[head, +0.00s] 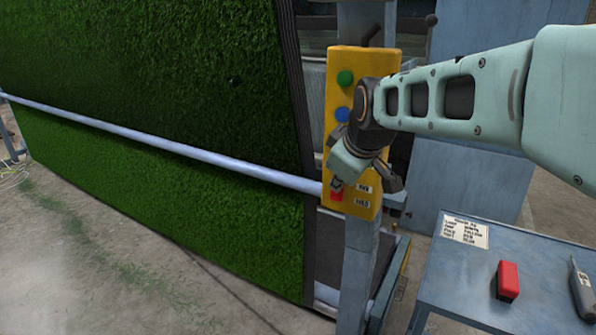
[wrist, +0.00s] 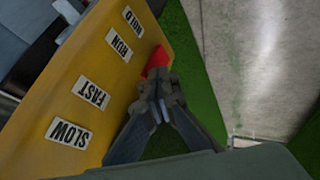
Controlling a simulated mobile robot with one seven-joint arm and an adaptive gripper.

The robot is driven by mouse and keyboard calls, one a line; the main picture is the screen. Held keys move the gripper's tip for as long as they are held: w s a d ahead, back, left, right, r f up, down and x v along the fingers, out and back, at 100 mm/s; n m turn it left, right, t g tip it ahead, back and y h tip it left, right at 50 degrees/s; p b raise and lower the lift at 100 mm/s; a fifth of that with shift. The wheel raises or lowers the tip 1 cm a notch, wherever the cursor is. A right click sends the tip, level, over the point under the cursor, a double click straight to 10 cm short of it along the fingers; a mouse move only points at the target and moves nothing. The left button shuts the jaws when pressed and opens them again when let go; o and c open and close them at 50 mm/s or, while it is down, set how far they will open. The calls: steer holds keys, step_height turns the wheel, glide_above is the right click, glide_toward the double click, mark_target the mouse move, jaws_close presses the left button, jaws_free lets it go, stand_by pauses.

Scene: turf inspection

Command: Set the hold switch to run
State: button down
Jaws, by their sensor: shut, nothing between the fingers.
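The yellow control panel (head: 365,65) stands upright on a post beside the turf. The red hold switch (head: 337,195) is low on its face, left of the RUN label (head: 363,188) and HOLD label (head: 362,203). I cannot tell which setting it is at. My gripper (head: 338,184) is shut with nothing in it, its tips at the switch and partly covering it. In the wrist view, the shut fingertips (wrist: 162,98) are just below the red switch (wrist: 157,60). Whether they touch it is unclear.
A green button (head: 345,78) and a blue button (head: 343,115) are higher on the panel. A turf sheet (head: 150,70) with a pale bar (head: 200,153) fills the left. A blue-grey table (head: 455,290) at right holds a red block (head: 508,281) and a grey handheld device (head: 581,288).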

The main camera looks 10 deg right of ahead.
steer(key=shift+r, duration=0.1)
steer(key=shift+r+p, duration=0.5)
steer(key=shift+r, duration=0.2)
steer(key=shift+s+a, duration=0.1)
